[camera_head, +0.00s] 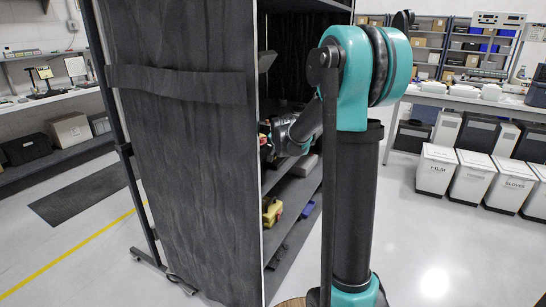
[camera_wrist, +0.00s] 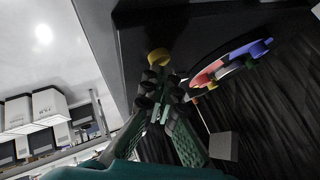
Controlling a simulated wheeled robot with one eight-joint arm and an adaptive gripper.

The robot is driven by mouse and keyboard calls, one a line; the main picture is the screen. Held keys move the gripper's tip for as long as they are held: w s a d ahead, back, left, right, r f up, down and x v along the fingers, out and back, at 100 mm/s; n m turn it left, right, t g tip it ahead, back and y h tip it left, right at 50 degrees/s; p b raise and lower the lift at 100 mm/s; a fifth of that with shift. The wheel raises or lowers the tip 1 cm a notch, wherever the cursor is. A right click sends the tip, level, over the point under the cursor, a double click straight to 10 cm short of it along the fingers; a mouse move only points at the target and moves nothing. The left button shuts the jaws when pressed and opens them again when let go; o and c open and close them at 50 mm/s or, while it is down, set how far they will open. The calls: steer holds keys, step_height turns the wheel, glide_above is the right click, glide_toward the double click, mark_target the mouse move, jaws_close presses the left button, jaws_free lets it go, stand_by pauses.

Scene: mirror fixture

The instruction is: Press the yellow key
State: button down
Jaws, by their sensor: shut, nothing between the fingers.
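A yellow round piece (camera_wrist: 158,56), which looks like the yellow key, shows in the wrist view on a dark surface, just beyond my fingertips. My gripper (camera_wrist: 162,84) is shut and empty, with its dark fingertips close together and pointing towards the yellow piece. I cannot tell whether they touch it. A disc with blue, red and other coloured parts (camera_wrist: 232,60) lies to the right of the fingertips. In the head view my arm reaches behind the edge of a dark fabric panel, and the panel hides most of the gripper and the yellow piece.
The dark fabric panel (camera_head: 180,140) closes the near side of a shelf unit. A yellow item (camera_head: 271,211) and a blue item (camera_head: 308,209) lie on its lower shelf. White bins (camera_head: 473,178) stand far right; the floor between is clear.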

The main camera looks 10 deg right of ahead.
stand_by(0.4)
steer(key=shift+r, duration=0.55)
steer(key=shift+r, duration=3)
